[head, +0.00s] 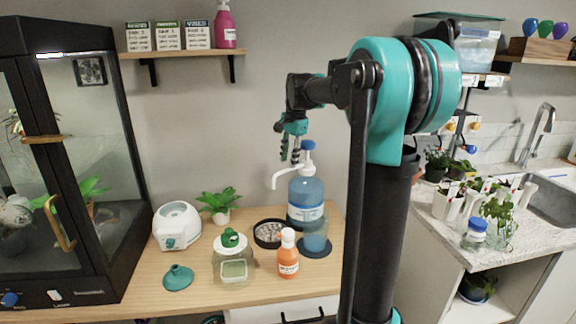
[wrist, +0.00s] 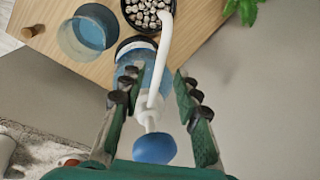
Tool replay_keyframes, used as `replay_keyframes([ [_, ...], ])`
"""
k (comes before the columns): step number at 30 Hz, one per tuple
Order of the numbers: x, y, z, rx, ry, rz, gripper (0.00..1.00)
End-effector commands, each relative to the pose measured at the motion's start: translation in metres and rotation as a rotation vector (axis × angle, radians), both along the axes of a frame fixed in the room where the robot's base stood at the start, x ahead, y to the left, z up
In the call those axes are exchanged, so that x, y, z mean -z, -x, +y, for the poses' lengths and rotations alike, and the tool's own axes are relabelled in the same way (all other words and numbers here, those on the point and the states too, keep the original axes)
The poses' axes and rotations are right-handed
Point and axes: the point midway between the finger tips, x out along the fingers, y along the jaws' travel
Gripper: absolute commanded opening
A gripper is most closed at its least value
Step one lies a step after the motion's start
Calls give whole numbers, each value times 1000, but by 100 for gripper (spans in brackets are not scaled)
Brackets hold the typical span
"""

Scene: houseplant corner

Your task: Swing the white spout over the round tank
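The white spout (head: 284,175) belongs to a pump with a blue cap (head: 308,145) on a blue water bottle (head: 305,195). In the head view it points left. In the wrist view the spout (wrist: 163,50) reaches over a dark dish of pebbles. My gripper (head: 291,156) is open above the pump. In the wrist view its fingers (wrist: 157,82) lie either side of the spout; contact is unclear.
The pebble dish (head: 268,233), an orange bottle (head: 288,255), a green-topped jar (head: 232,258) and a potted plant (head: 218,205) stand near the bottle. The wall is close behind.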

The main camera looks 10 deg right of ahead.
Motion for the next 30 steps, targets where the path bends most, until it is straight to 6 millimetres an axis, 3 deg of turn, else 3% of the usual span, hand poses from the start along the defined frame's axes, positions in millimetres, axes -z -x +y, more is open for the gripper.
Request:
replay_keyframes([
  [6, 23, -4, 2, 0, 0, 0, 32],
  [17, 29, -5, 3, 0, 0, 0, 32],
  [25, 28, -5, 3, 0, 0, 0, 1],
  [30, 28, -5, 3, 0, 0, 0, 0],
])
